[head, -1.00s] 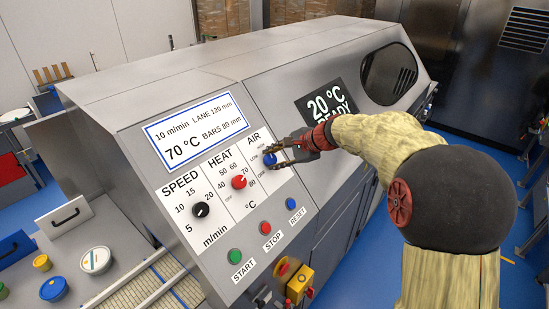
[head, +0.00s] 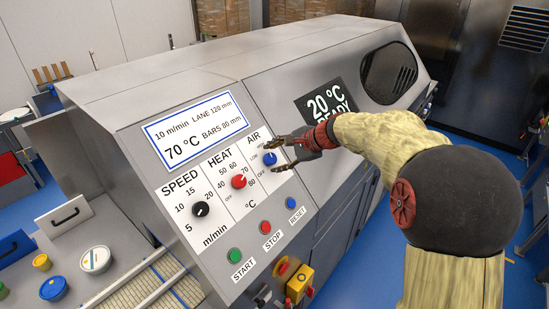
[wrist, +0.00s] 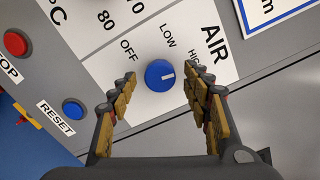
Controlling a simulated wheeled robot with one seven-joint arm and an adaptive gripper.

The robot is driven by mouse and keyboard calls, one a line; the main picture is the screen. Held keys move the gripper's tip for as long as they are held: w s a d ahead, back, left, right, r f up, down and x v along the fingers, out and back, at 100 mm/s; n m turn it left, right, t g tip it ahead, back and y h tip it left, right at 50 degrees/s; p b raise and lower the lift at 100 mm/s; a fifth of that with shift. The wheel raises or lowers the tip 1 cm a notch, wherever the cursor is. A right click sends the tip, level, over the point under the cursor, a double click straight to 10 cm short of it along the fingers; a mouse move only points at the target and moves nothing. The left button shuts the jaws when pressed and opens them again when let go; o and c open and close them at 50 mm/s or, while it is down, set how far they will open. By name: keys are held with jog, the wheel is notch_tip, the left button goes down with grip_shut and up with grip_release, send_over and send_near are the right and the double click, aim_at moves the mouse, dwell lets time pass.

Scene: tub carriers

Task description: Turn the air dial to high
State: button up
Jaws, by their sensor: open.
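The blue air dial (head: 269,159) sits on the white AIR panel, right of the red heat dial. In the wrist view the air dial (wrist: 157,80) is in full sight, and its white mark points right, toward the HIGH label (wrist: 194,62), partly hidden by a finger. The LOW and OFF labels lie to the upper left of that. My gripper (head: 272,155) is open in front of the dial. In the wrist view its fingers (wrist: 157,97) stand wide on either side, below the dial, and hold nothing.
The red heat dial (head: 239,181) and black speed dial (head: 201,209) are on the same panel. Below are the green START (head: 234,256), red STOP (head: 265,227) and blue RESET (head: 291,203) buttons. A screen (head: 333,103) reads 20 °C READY.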

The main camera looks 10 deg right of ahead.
jog(key=v, duration=1.1)
jog(key=shift+s, duration=0.1)
jog(key=s+d+f+n+g+h, duration=0.15)
jog(key=s+f+n, duration=0.25)
jog(key=s+f, duration=0.4)
jog(key=s+a+f+n+h+b, duration=0.1)
jog(key=s+f+n+b, duration=0.3)
jog(key=s, duration=0.4)
jog(key=s+a+f+n+h+b, duration=0.2)
jog(key=s+a+f+n+b, duration=0.1)
jog(key=s, duration=0.6)
jog(key=s+a+f+n+h+b, duration=0.1)
jog(key=s+a+f+n+b, duration=0.2)
jog(key=s+b, duration=0.4)
jog(key=shift+s+f+n+h, duration=0.35)
jog(key=shift+s+f+n, duration=0.6)
jog(key=shift+f, duration=0.2)
jog(key=shift+s+g, duration=0.1)
jog(key=shift+g, duration=0.15)
